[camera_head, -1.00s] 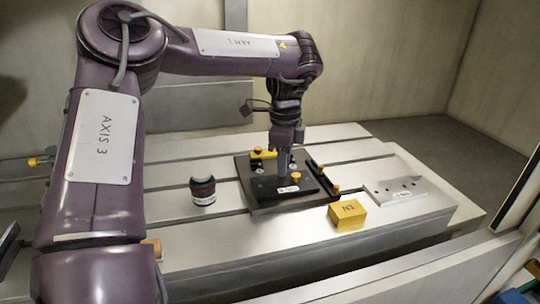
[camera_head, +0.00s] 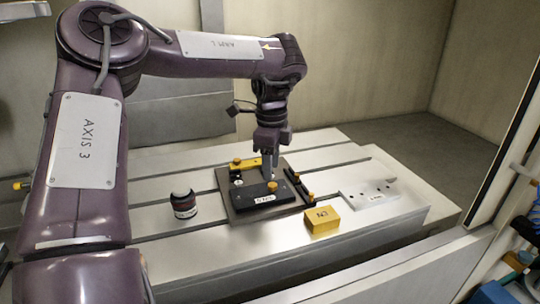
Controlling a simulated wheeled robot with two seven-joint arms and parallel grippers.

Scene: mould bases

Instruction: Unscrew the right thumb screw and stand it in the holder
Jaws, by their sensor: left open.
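A dark mould base (camera_head: 243,210) lies on the silver slotted table. It bears a black block with a white label (camera_head: 264,199), a yellow bar at the back and a dark bar at the right. Small yellow knobs show as thumb screws: one at the back left (camera_head: 237,161), one on the black block (camera_head: 272,186), and one at the dark bar's front end (camera_head: 311,197). My left gripper (camera_head: 269,175) points down, open, just above and behind the black block's knob. Its fingertips are too small to show contact clearly. A flat silver plate with small dark marks (camera_head: 362,197) may be the holder.
A yellow block (camera_head: 322,220) stands at the table's front, right of the base. A rail and door frame (camera_head: 480,236) border the front right. The table between can and base is clear.

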